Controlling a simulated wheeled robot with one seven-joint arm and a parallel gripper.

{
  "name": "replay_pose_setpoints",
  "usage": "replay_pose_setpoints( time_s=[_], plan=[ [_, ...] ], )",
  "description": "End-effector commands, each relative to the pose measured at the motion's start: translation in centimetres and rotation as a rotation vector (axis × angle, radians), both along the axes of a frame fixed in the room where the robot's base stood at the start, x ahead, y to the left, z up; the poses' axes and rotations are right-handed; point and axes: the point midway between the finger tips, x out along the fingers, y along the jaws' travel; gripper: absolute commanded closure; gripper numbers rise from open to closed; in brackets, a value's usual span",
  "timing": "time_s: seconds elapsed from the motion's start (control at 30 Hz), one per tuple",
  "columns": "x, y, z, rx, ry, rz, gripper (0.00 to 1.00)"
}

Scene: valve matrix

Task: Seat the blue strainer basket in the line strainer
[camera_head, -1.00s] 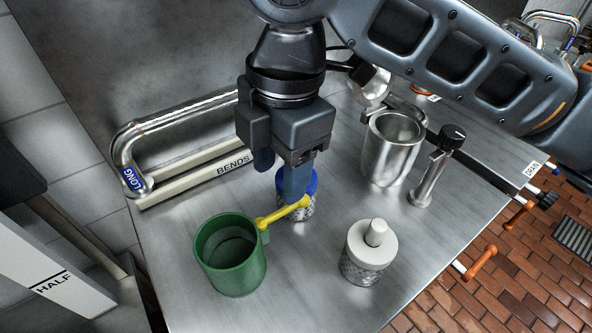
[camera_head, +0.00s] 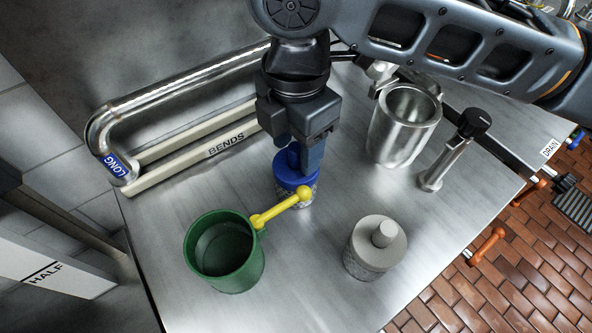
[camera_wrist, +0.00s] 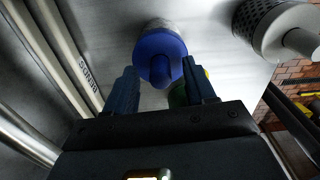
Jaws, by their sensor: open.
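The blue strainer basket (camera_head: 290,176) stands upright on the steel bench, with a blue knobbed cap above a mesh body. My gripper (camera_head: 298,155) is open just above it and points down. In the wrist view the blue cap (camera_wrist: 158,60) shows between and beyond the tips of my gripper (camera_wrist: 162,76). Nothing is gripped; I cannot tell whether a finger touches the knob. The line strainer appears to be the open metal cylinder (camera_head: 388,145) at the right rear of the bench. Its top is open and its inner bottom is hidden.
A green cup (camera_head: 238,277) with a yellow handle (camera_head: 278,210) stands close in front of the basket. A grey-capped mesh basket (camera_head: 373,262) stands front right. A black-knobbed post (camera_head: 440,165) is beside the metal cylinder. Bent pipe (camera_head: 180,87) lies in the BENDS rack (camera_head: 190,160).

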Motion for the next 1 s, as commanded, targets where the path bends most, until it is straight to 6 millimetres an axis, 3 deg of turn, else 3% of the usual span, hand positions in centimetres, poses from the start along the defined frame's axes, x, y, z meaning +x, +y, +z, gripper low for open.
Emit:
replay_pose_setpoints(
  time_s=[0.1,0.37,0.9,1.0],
  plan=[
    [-0.02,-0.01,-0.95,-0.001,0.0,0.0,0.45],
    [-0.01,0.02,-1.13,0.001,-0.001,0.001,0.46],
    [-0.02,0.02,-1.1,0.0,0.0,0.001,0.98],
    [-0.02,0.02,-1.1,0.0,0.0,0.001,1.0]
  ],
)
